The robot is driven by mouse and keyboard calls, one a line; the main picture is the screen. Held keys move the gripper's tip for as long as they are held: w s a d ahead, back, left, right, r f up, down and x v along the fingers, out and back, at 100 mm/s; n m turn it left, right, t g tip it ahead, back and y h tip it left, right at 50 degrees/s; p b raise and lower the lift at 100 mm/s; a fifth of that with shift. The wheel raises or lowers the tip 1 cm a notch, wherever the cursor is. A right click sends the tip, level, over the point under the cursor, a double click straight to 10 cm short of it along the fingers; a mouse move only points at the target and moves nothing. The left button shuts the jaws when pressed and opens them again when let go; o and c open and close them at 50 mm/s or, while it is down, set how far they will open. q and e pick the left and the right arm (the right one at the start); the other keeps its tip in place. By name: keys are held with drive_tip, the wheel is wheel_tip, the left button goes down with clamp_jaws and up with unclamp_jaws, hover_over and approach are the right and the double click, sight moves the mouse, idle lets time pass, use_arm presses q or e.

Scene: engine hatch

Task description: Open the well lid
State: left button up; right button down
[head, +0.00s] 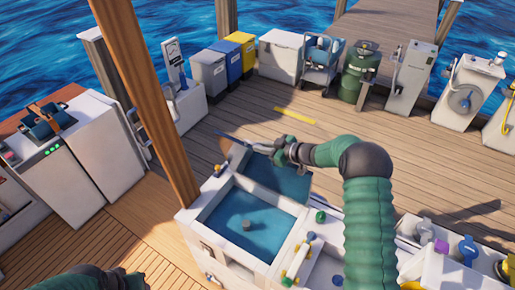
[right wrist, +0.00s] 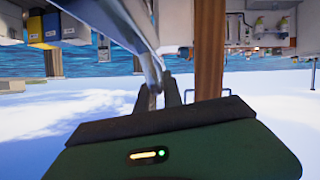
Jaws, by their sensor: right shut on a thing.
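The well (head: 190,215) is a white box with blue water inside and a small grey round thing in it. Behind it, a blue panel with a pale edge (head: 290,184) looks like the lid, raised and tilted; my arm partly covers its top. My right gripper (head: 258,146) is at the panel's top edge, shut on a thin edge or bar. In the right wrist view, the fingers (right wrist: 160,97) close on a long grey piece (right wrist: 128,32), likely the lid's edge. My left arm shows at the bottom left, its gripper out of view.
A wooden post (head: 150,95) stands just left of the well. White cabinets (head: 70,165) are at the left. Bins, a green drum (head: 357,75) and machines line the deck's far edge. A side counter with coloured knobs (head: 467,248) is at the right. The middle deck is clear.

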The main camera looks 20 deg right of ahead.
drive_tip(key=shift+d+f, duration=0.15)
drive_tip(key=shift+d, duration=0.15)
drive_tip(key=c, duration=1.8)
unclamp_jaws()
drive_tip(key=shift+a, duration=0.2)
drive_tip(key=shift+o, duration=0.2)
drive_tip(key=shift+s+d, duration=0.1)
drive_tip(key=shift+d, duration=0.05)
drive_tip(key=b+v, duration=0.4)
drive_tip(key=v, duration=1.2)
drive_tip(key=shift+s, duration=0.15)
drive_tip(key=shift+d, duration=0.1)
